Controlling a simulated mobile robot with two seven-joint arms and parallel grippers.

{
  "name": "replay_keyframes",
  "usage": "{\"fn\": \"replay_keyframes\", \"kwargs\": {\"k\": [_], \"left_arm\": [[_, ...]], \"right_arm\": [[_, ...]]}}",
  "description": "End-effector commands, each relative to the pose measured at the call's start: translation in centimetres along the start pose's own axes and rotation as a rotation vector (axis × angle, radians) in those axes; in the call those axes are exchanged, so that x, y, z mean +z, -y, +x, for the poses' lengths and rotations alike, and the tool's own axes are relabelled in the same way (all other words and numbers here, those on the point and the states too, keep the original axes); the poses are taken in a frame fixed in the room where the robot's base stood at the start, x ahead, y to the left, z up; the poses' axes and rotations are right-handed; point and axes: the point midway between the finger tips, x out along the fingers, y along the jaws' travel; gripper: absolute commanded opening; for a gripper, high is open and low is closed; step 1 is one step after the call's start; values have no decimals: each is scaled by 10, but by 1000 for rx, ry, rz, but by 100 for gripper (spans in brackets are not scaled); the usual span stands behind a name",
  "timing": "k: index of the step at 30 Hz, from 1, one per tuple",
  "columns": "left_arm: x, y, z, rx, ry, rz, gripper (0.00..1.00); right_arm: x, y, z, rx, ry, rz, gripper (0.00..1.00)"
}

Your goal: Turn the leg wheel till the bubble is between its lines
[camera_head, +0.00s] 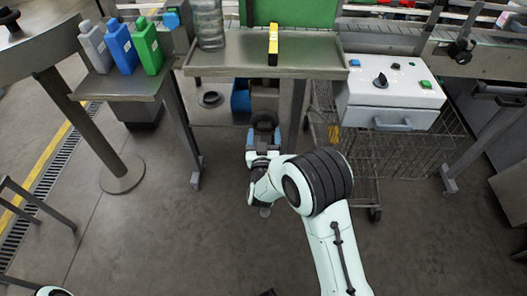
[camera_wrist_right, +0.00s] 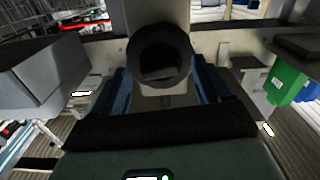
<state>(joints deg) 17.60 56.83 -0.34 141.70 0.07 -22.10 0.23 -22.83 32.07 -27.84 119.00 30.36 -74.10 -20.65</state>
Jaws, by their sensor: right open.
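The leg wheel is a dark round ring (camera_wrist_right: 160,55) in the right wrist view. It also shows as a dark round shape (camera_head: 265,120) under the front of the steel table in the head view. My right gripper (camera_head: 264,138) is open, with its blue fingers (camera_wrist_right: 162,84) on either side of the wheel. I cannot tell if they touch it. A yellow and black bar (camera_head: 273,42), which looks like the level, lies on the table top. Its bubble and lines are too small to make out. My left gripper is out of view.
The steel table (camera_head: 215,63) overhangs my right gripper. A blue bin (camera_head: 240,97) and a dark ring (camera_head: 210,98) sit beneath it. A white control box (camera_head: 390,92) and wire cart (camera_head: 380,155) stand right. Several bottles (camera_head: 121,46) stand left. The floor in front is clear.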

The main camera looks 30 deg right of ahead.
Motion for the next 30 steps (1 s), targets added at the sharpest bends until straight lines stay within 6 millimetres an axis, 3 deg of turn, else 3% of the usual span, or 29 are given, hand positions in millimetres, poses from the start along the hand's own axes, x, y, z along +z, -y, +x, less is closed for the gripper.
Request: {"fn": "replay_keyframes", "kwargs": {"k": [9,15,21,30], "left_arm": [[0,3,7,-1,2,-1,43],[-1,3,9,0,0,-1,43],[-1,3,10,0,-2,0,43],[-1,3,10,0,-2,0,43]], "right_arm": [[0,1,-71,-4,2,0,77],[0,0,-105,-2,1,0,77],[0,0,-118,0,0,-1,77],[0,0,-119,1,0,0,77]]}}
